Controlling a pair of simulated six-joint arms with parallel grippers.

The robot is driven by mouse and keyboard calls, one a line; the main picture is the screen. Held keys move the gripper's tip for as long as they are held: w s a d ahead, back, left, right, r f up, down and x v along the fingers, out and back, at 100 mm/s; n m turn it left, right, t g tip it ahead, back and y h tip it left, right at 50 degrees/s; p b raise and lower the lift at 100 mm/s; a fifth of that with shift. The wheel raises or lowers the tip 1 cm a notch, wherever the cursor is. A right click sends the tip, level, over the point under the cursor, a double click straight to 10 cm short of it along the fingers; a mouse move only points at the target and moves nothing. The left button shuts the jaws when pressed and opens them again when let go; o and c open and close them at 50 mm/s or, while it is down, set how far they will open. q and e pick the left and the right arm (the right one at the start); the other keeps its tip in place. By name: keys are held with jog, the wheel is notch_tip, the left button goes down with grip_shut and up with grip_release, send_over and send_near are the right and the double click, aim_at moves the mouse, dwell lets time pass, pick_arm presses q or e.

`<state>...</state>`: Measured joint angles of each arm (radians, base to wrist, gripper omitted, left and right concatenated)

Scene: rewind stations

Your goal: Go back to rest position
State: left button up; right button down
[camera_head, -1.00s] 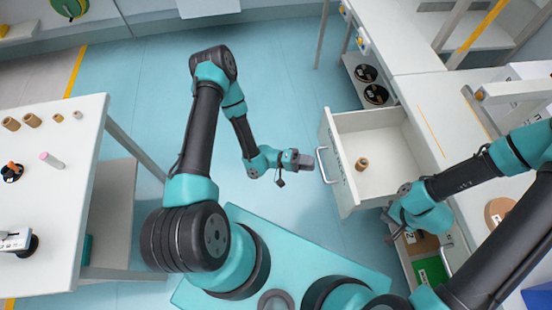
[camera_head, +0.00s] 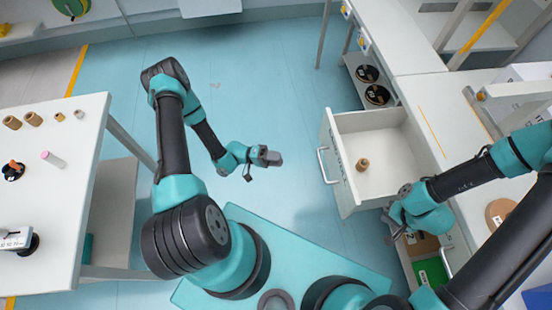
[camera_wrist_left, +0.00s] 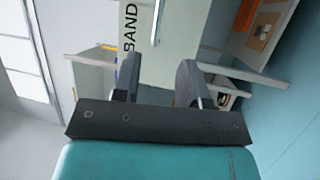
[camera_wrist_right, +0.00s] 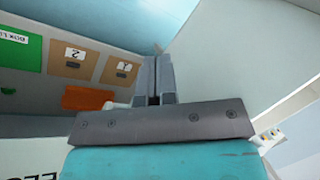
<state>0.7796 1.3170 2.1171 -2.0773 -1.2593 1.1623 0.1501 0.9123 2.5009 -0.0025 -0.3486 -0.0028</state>
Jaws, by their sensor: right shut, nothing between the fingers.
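My left gripper (camera_head: 268,157) is over the open floor between the left table and the drawer, touching nothing. In the left wrist view its two fingers (camera_wrist_left: 158,82) stand apart with nothing between them. My right gripper (camera_head: 391,236) is low beside the near side of the open drawer, above a lower compartment. In the right wrist view its fingers (camera_wrist_right: 154,80) are together and empty.
The white drawer (camera_head: 345,192) is pulled out and holds a small brown spool (camera_head: 362,164). A left table (camera_head: 85,185) carries several small rolls. Below the right counter are a green card (camera_head: 430,271) and brown cards. Floor in the middle is clear.

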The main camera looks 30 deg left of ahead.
dwell(0.5)
pick_arm(q)
jog(key=w+a+f+y, duration=0.15)
jog(key=w+y, duration=0.35)
jog(key=y, duration=0.6)
jog(key=s+r+g+y, duration=0.3)
jog(key=s+r+y, duration=0.1)
jog(key=s, duration=0.6)
jog(key=shift+d+r+y, duration=0.15)
jog(key=shift+r+y, duration=0.25)
jog(key=shift+r, duration=0.5)
